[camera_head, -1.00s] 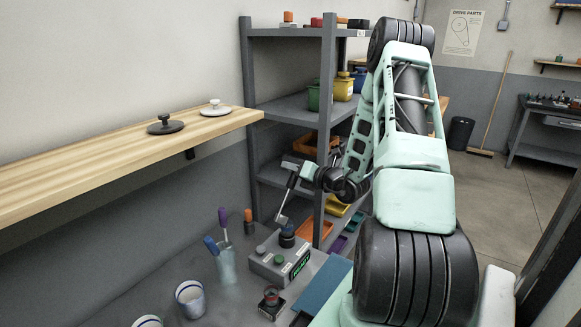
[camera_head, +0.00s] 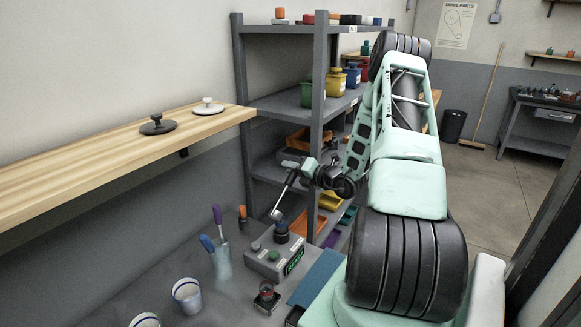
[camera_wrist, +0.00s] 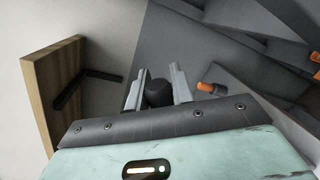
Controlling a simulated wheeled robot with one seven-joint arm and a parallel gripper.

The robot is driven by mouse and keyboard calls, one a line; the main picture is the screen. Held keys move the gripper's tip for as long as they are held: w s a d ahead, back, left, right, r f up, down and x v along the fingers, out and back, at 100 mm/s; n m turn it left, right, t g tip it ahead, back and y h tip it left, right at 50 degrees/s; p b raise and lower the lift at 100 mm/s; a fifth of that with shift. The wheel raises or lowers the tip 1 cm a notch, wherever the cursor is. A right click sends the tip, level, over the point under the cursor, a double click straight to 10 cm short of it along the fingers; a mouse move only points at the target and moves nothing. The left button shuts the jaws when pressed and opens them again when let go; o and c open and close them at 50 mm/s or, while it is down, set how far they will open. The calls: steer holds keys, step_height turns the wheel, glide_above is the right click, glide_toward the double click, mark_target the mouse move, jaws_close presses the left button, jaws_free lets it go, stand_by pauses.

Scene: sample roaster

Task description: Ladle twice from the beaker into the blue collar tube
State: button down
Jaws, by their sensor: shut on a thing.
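My gripper (camera_head: 306,170) is shut on a ladle (camera_head: 284,198) with a thin pale handle. In the wrist view the fingers (camera_wrist: 158,88) close on a dark round grip (camera_wrist: 158,94). The ladle hangs tilted, its small bowl (camera_head: 276,213) low and to the left, above the dark blue-topped cylinder (camera_head: 282,233) on the grey device; I cannot tell whether they touch or what the bowl holds. A clear vessel (camera_head: 222,266) left of the device holds purple-ended and blue-ended sticks. I cannot tell for sure which vessel is the beaker or the blue collar tube.
A grey device (camera_head: 270,264) with a green display stands on the bench. Blue-rimmed white cups (camera_head: 187,297) stand at front left. A small dark stand (camera_head: 266,299) is in front of it. A wooden shelf (camera_head: 100,150) juts from the wall, and a grey rack (camera_head: 318,120) rises behind.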

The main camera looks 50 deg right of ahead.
steer(key=shift+w+d+f+m+y+b, duration=0.1)
steer(key=shift+d+f+m+y+b, duration=0.15)
steer(key=shift+d+f+m, duration=1.1)
steer(key=shift+d+f+m+y+b, duration=0.3)
steer(key=shift+f+m, duration=0.6)
steer(key=shift+f, duration=1.1)
steer(key=shift+w+d+f+m+y+b, duration=0.1)
steer(key=shift+d+f+m+y, duration=0.15)
steer(key=shift+d+f+m, duration=1.15)
steer(key=shift+a+f, duration=0.35)
steer(key=shift+a, duration=0.15)
